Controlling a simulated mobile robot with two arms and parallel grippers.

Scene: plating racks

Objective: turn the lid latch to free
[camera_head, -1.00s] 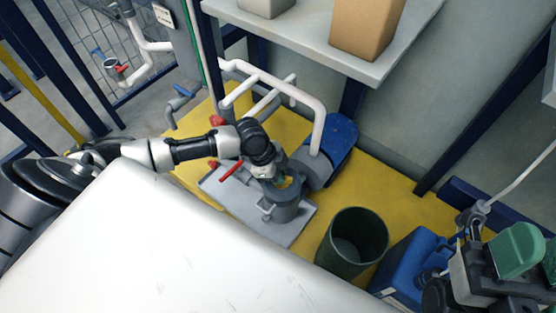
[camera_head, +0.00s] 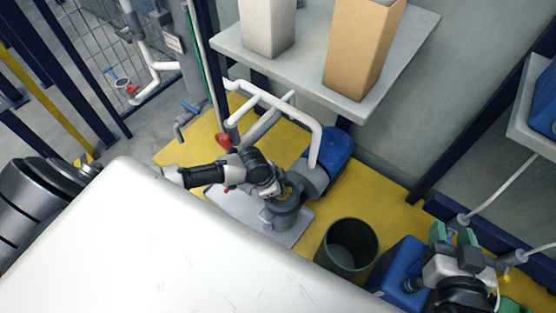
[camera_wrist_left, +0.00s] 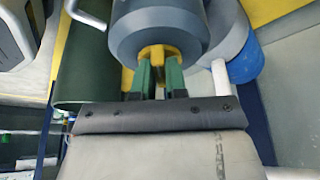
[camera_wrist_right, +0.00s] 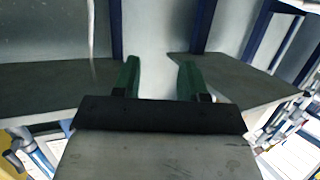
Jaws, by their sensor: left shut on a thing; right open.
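The yellow lid latch (camera_wrist_left: 158,52) sits at the near side of a round grey housing (camera_wrist_left: 160,22) in the left wrist view. My left gripper (camera_wrist_left: 159,76) has its green fingers on both sides of the latch and is shut on it. In the head view the grey housing (camera_head: 282,212) stands upright on a grey base plate, and my left gripper (camera_head: 276,189) is at its top, hiding most of the latch. My right gripper (camera_head: 453,237) is open and empty, far to the right; its spread green fingers show in the right wrist view (camera_wrist_right: 159,78).
A blue motor (camera_head: 334,150) and white pipes (camera_head: 315,125) stand close behind the housing. A dark green bin (camera_head: 352,270) and a blue canister (camera_head: 402,263) are to the right. A grey shelf (camera_head: 405,62) with a tan box (camera_head: 362,45) overhangs the back.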

